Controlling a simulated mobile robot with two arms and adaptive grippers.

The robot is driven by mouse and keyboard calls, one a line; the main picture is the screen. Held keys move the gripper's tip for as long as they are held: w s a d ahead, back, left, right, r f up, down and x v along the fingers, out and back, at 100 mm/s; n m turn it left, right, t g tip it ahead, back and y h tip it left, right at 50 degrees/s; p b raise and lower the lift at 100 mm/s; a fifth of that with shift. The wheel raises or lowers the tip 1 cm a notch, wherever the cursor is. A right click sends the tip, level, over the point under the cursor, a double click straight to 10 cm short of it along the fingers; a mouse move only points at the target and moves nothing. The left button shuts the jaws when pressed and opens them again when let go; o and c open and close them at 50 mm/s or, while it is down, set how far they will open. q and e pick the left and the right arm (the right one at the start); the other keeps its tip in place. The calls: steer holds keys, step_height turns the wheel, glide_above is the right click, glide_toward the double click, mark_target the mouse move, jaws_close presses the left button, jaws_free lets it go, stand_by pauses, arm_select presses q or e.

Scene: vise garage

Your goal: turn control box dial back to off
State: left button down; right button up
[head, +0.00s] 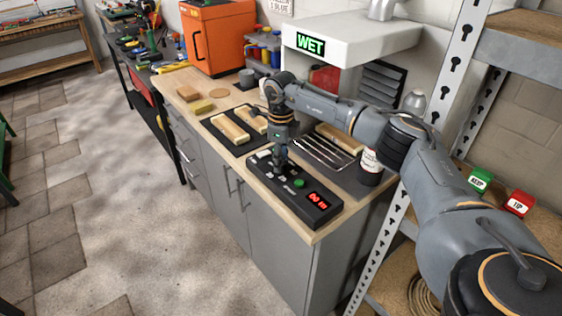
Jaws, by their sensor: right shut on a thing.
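The black control box (318,212) sits near the front edge of the wooden workbench. My right gripper (281,158) points down at the far left part of the box and is shut on the dial there. The gripper mostly hides the dial, so I cannot tell which setting it points to. My left gripper is not in view.
A white hood with a green WET sign (310,43) hangs above. A metal shelf (450,80) stands right. The floor at left is clear.

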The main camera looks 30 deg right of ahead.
steer(key=shift+n, duration=1)
steer(key=shift+r, duration=0.1)
steer(key=o, duration=1.1)
steer(key=shift+o, duration=0.2)
step_height(320, 180, up, 12)
